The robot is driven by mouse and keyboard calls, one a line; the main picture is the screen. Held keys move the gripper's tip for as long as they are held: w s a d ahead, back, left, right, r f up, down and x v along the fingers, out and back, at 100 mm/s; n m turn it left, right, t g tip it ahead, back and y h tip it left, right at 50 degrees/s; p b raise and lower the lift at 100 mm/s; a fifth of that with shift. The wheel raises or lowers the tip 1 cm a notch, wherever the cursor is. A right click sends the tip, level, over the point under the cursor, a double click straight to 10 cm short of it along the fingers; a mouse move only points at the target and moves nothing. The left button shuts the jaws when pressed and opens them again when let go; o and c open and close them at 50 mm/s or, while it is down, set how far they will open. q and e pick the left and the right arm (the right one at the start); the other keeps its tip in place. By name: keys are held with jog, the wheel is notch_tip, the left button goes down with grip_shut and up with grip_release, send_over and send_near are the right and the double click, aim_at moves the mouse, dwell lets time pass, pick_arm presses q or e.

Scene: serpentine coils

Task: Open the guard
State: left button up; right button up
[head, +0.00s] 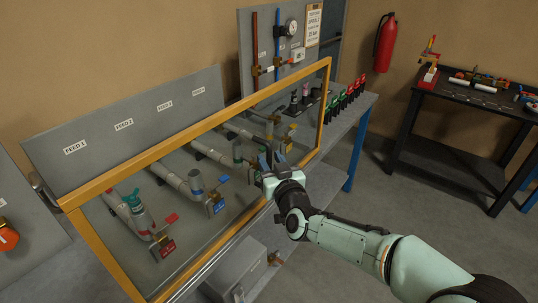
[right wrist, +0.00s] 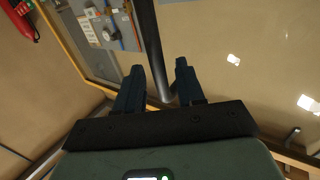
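The guard (head: 197,133) is a clear panel in a yellow-orange frame, standing tilted along the front of the bench, over the pipes and valves. Its frame also shows in the right wrist view (right wrist: 68,42). My right gripper (head: 266,160) is in front of the clear panel, right of its middle. In the right wrist view its two dark fingers (right wrist: 161,68) are apart. A dark grey bar (right wrist: 150,45) runs between them, with a gap showing beside it; I cannot tell whether they touch it. My left gripper is not in view.
Behind the panel are several pipes with valves (head: 213,203) and a grey board (head: 130,125) with feed labels. A black workbench (head: 470,170) with tools stands at the right. A red fire extinguisher (head: 385,43) hangs on the wall. The floor between the benches is clear.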

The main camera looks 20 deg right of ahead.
jog(key=shift+w, duration=0.9)
grip_shut()
